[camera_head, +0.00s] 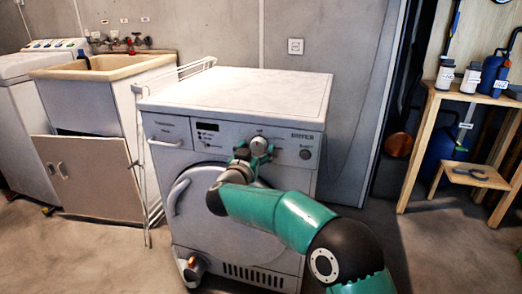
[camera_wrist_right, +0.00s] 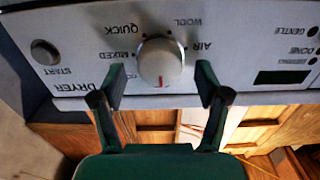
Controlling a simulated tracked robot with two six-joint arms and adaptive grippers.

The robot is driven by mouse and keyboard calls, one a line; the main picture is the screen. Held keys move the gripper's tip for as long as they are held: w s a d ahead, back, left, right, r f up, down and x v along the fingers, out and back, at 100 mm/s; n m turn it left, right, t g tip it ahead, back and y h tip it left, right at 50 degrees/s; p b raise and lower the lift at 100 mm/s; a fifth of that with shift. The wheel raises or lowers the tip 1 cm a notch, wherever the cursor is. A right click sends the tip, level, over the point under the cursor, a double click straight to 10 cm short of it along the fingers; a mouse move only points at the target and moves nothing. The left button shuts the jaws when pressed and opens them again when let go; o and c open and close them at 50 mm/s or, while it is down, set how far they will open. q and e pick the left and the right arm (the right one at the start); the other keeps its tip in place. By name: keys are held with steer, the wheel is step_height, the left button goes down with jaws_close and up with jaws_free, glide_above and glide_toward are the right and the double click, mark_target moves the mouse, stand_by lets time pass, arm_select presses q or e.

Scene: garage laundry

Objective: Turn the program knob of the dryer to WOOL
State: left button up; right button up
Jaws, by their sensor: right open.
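The white dryer (camera_head: 235,110) stands in the middle of the head view. Its round pale program knob (camera_head: 258,146) is on the upper front panel. In the wrist view the panel appears upside down, with the knob (camera_wrist_right: 160,62) near the middle and a red mark at its lower edge in the picture. The WOOL label (camera_wrist_right: 187,22) is at the knob's upper right there, away from the red mark. My right gripper (camera_head: 252,156) is open, with its fingers (camera_wrist_right: 161,78) on either side of the knob. Gaps show between fingers and knob. My left gripper is not in view.
A START button (camera_wrist_right: 44,52) and a dark display (camera_wrist_right: 284,77) flank the knob. A sink (camera_head: 105,67) over a cabinet stands to the left. A wooden shelf (camera_head: 433,100) with bottles is at the right. Bare floor lies between dryer and shelf.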

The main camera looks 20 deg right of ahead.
steer(key=shift+w+d, duration=0.4)
steer(key=shift+w, duration=0.1)
